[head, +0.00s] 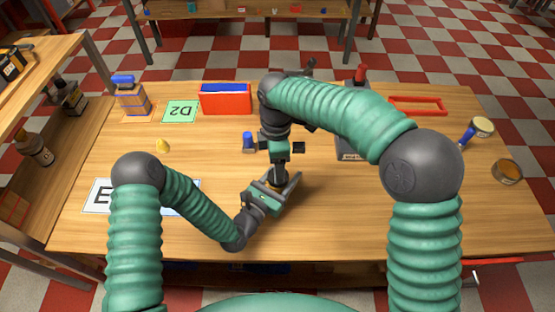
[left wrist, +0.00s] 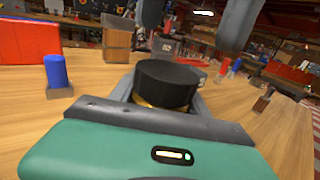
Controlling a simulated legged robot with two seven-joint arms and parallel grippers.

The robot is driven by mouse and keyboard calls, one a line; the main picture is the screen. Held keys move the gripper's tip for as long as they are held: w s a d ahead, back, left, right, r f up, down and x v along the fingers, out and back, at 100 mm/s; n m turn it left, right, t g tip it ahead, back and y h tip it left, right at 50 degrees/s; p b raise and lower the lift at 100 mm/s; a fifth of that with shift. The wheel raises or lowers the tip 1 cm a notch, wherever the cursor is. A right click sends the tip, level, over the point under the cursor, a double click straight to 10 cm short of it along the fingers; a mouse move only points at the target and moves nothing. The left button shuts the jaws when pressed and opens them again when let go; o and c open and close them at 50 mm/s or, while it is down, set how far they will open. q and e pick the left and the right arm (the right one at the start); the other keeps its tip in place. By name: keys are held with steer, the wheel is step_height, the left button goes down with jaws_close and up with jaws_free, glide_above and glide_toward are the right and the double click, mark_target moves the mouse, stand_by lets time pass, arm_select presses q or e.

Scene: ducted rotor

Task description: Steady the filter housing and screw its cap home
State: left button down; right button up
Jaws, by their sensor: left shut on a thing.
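The filter housing is mostly hidden in the jaws of my left gripper (head: 279,186), which is shut on it low over the front middle of the table. In the left wrist view a black round cap (left wrist: 167,84) sits on top, with a thin gold-coloured edge (left wrist: 160,105) below it. I cannot tell how tightly the cap is seated. My right gripper (head: 280,150) points down from above. Its two fingers stand apart, and they also show above the cap in the left wrist view (left wrist: 193,30). Nothing shows between them.
A blue-topped peg (head: 248,141) stands just left of my right gripper. A red bin (head: 225,104), a green D2 card (head: 181,112) and a blue-capped bottle (head: 131,97) are at the back left. A red frame (head: 418,99) and cans (head: 507,171) are right. The front right table is clear.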

mark_target(278, 188)
steer(key=r+n, duration=0.1)
steer(key=n, duration=0.1)
steer(key=r+n, duration=0.1)
steer(key=n, duration=0.1)
steer(key=r+n, duration=0.1)
steer(key=n, duration=0.2)
steer(key=shift+w+d, duration=0.15)
steer(key=shift+w, duration=0.05)
step_height(278, 188, down, 8)
steer(key=shift+f, duration=0.1)
steer(key=c, duration=1.2)
steer(key=m, duration=0.3)
steer(key=shift+c, duration=0.2)
steer(key=o, duration=1.5)
